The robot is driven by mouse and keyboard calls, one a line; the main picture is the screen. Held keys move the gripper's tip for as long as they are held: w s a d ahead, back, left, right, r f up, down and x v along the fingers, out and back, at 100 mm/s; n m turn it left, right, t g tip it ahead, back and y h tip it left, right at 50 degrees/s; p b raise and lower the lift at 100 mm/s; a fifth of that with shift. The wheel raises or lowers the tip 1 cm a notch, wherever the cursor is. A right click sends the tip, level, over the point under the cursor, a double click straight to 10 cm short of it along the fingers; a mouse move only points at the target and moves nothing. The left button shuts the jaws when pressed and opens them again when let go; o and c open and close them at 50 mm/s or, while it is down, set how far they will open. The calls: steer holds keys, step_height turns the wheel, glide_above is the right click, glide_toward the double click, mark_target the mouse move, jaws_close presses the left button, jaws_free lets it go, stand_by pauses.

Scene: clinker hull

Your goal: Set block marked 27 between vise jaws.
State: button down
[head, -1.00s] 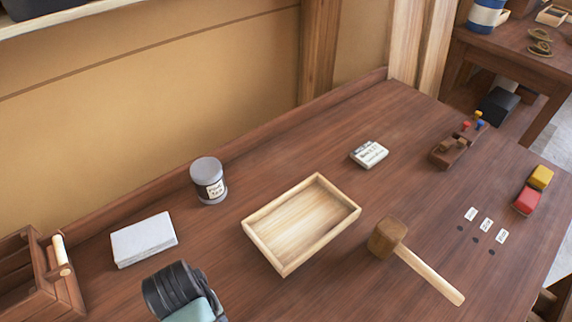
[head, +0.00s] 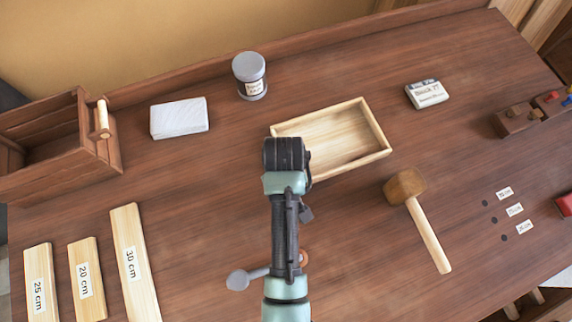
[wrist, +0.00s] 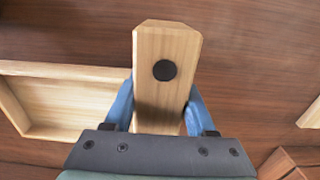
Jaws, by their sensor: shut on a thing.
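My gripper (wrist: 160,112) is shut on a pale wooden block (wrist: 167,52) with beveled top corners and a round dark spot on its face. Blue fingers press its two sides. No number shows on this face, so I cannot tell whether it is the block marked 27. In the head view my wrist stands over the near left edge of a wooden tray and hides the fingers and block. A small white-topped packet (head: 427,94) at the back right carries lettering too small to read surely. I cannot make out vise jaws in either view.
The pale tray (head: 378,133) also shows in the wrist view (wrist: 70,70). A mallet (head: 428,232) lies to its right. A grey knob (head: 238,279) shows beside my arm.

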steer(key=shift+f, duration=2.05)
steer(key=shift+f, duration=0.1)
steer(key=shift+c, duration=1.1)
jaws_free()
